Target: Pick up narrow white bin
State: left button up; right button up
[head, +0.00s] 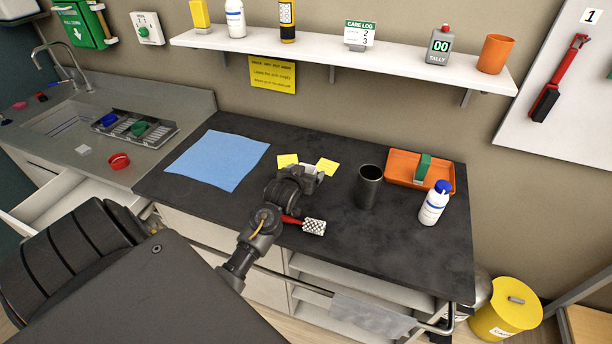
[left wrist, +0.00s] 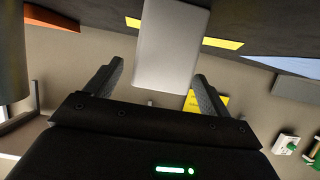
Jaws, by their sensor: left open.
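The narrow white bin (left wrist: 172,45) shows in the left wrist view as a pale upright block, running out of the top of the picture. In the head view only a small white part of it (head: 309,167) shows, between two yellow squares and mostly hidden by my left gripper (head: 304,173). My left gripper is open. In the left wrist view its fingers (left wrist: 159,72) stand on either side of the bin's near end, with a gap on each side. I cannot tell how deep the bin is between them. My right gripper is not in view.
A black cup (head: 369,187) stands right of my gripper. An orange tray (head: 405,168) and a white bottle (head: 433,203) are farther right. A red-handled brush (head: 313,226) lies close in front. A blue mat (head: 217,160) lies left. A shelf (head: 340,57) hangs above.

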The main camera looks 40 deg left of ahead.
aim_at(308, 169)
pick_arm(q)
jog(key=x, duration=0.3)
jog(key=shift+w+a, duration=0.1)
jog(key=shift+a, duration=0.05)
jog(key=c, duration=1.1)
